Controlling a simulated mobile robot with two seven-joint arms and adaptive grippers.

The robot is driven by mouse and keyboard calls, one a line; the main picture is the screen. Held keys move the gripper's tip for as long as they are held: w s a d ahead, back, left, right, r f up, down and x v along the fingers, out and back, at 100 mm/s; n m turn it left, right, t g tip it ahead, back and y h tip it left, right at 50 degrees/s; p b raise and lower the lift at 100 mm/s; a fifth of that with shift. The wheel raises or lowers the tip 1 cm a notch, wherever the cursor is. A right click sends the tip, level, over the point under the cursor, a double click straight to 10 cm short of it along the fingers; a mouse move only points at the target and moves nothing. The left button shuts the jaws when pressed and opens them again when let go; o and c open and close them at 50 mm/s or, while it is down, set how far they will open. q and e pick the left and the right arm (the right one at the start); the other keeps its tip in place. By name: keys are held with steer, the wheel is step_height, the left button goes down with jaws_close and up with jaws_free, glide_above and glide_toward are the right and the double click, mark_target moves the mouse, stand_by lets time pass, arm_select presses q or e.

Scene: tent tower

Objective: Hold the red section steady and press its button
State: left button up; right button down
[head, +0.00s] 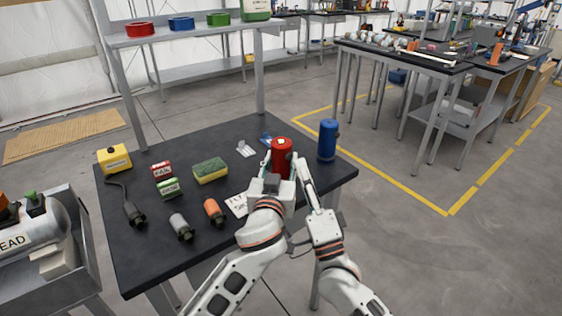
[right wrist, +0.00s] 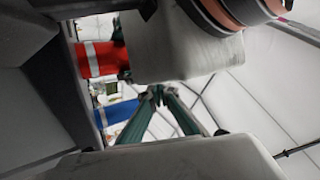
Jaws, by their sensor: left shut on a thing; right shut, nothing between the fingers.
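The red section (head: 282,158) is an upright red cylinder at the right part of the black table, with a small pale patch on top. It also shows in the right wrist view (right wrist: 97,59). My left gripper (head: 279,172) is shut on the red section from the near side and hides its lower part. My right gripper (head: 297,158) is shut and empty, with its tips close to the right side of the red section. The tips meet in the right wrist view (right wrist: 156,92); contact with the section cannot be told. I cannot clearly make out the button.
A blue cylinder (head: 327,141) stands just right of the red section, near the table (head: 150,252) edge. A sponge (head: 210,170), a yellow box (head: 114,159), small labelled blocks and several cylindrical pieces lie to the left. A shelf (head: 190,38) stands behind.

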arm_select(q)
steer(key=shift+a, duration=0.1)
arm_select(e)
steer(key=s+d, duration=0.2)
steer(key=s, duration=0.1)
steer(key=shift+s+d+r, duration=0.15)
steer(key=shift+s+d, duration=0.1)
steer(key=shift+d, duration=0.15)
arm_select(q)
steer(key=o, duration=1.6)
steer(key=shift+r, duration=0.1)
steer(key=shift+c, duration=0.2)
